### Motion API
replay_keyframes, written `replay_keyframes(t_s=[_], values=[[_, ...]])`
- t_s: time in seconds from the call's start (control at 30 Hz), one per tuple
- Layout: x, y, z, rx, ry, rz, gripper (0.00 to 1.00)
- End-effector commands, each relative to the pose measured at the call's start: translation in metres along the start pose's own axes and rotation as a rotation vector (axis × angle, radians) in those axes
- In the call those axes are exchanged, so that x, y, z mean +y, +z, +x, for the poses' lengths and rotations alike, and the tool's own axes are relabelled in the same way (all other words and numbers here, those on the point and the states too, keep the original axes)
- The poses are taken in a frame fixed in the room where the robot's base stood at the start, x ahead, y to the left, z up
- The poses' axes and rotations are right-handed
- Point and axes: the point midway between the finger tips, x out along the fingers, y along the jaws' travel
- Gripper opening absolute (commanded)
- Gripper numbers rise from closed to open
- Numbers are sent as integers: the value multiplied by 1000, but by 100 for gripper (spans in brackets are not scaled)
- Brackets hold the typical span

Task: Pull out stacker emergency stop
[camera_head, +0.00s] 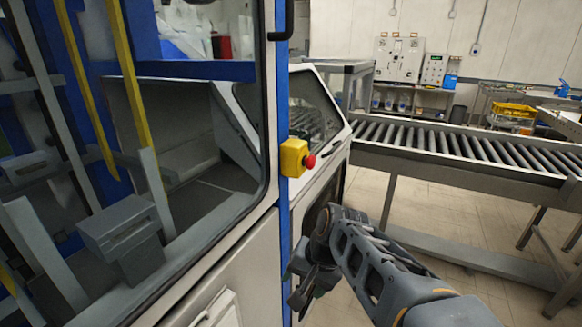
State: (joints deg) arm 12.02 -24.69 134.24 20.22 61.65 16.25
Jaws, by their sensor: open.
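The emergency stop is a red mushroom button (310,161) on a yellow box (293,157). The box is fixed to the blue upright post (285,210) at the corner of the stacker (232,255). The button faces right. I cannot tell whether it is pressed in or out. My gripper (296,287) is below the box, near the blue post, and apart from the button. It is open, with its fingers dark and partly hidden by my wrist. Nothing shows between the fingers.
A roller conveyor (450,142) runs to the right behind my arm. The stacker's window frame and white panel fill the left. A sloped clear cover (305,100) stands behind the button. Control boxes (398,60) hang on the back wall. The space right of the button is free.

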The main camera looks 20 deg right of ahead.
Motion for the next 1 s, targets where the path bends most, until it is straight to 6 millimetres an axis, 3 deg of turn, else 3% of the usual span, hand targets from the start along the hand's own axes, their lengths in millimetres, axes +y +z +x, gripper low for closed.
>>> replay_keyframes(t_s=[0.1, 0.2, 0.4, 0.6, 0.7, 0.87, 1.0], values=[[-13, -41, -19, -144, -212, 516, 67], [-20, -81, -48, -288, -414, 876, 67], [-4, -154, -118, -584, -784, 1319, 67], [26, -191, -170, -782, -1009, 1464, 67], [29, -198, -180, -829, -1056, 1482, 67], [12, -204, -178, -850, -1071, 1486, 67], [-14, -208, -168, -850, -1067, 1486, 67]])
